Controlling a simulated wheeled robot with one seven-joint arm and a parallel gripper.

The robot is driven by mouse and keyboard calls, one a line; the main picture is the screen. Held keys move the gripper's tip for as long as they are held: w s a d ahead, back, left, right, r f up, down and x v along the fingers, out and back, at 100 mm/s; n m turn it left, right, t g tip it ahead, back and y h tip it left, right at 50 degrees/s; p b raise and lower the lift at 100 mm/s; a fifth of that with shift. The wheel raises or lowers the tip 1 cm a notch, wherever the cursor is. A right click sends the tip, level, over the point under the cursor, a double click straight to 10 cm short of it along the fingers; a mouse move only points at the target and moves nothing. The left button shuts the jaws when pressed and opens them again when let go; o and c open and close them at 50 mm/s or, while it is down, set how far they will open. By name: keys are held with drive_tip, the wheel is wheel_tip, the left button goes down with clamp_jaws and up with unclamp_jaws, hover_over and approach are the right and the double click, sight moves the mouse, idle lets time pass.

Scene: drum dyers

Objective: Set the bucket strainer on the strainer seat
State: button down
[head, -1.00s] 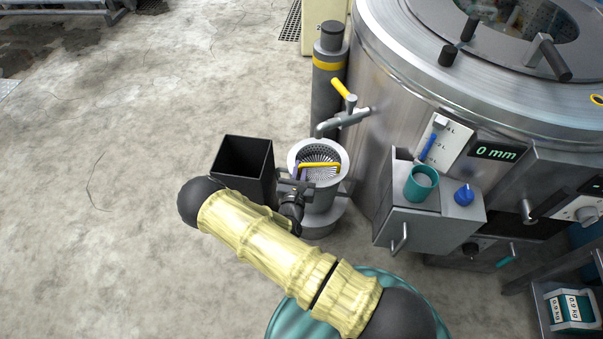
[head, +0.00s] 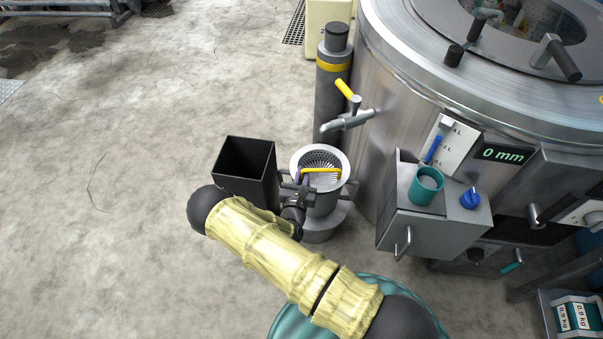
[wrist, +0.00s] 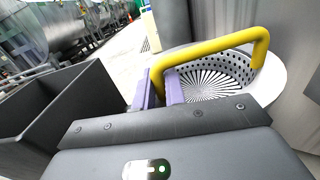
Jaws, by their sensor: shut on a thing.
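The bucket strainer (head: 318,158) is a perforated metal basket with a slotted bottom and a yellow bar handle (head: 322,170). It sits inside the pale round rim of a grey bucket-like holder under the tap. I take this holder as the strainer seat (head: 323,203). In the wrist view the strainer (wrist: 238,68) lies within a white rim (wrist: 272,88). My gripper (wrist: 160,90) has purple fingers shut on the left end of the yellow handle (wrist: 215,45). Whether the strainer rests fully on the seat is hidden. In the head view my gripper (head: 297,180) is at the holder's left side.
A black open bin (head: 246,168) stands just left of the holder. A tap with a yellow lever (head: 348,120) hangs above it. At right is a steel drum machine (head: 440,75) with a box bearing a teal cup (head: 426,187). Floor at left is clear.

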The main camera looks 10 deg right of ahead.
drive_tip(key=shift+s+a+f, duration=0.1)
drive_tip(key=shift+a+f, duration=0.05)
drive_tip(key=shift+f, duration=0.35)
drive_tip(key=shift+w, duration=0.5)
drive_tip(key=shift+d, duration=0.2)
drive_tip(key=c, duration=1.5)
unclamp_jaws()
drive_tip(key=shift+s+a, duration=0.25)
drive_tip(key=shift+a, duration=0.4)
drive_tip(key=shift+o, duration=0.6)
drive_tip(key=shift+w+d+f, duration=0.1)
drive_tip(key=shift+d, duration=0.3)
drive_tip(key=shift+v, duration=0.85)
drive_tip(key=p+v, duration=0.4)
drive_tip(key=v, duration=1.1)
drive_tip(key=shift+s+a, duration=0.2)
drive_tip(key=shift+s, duration=0.15)
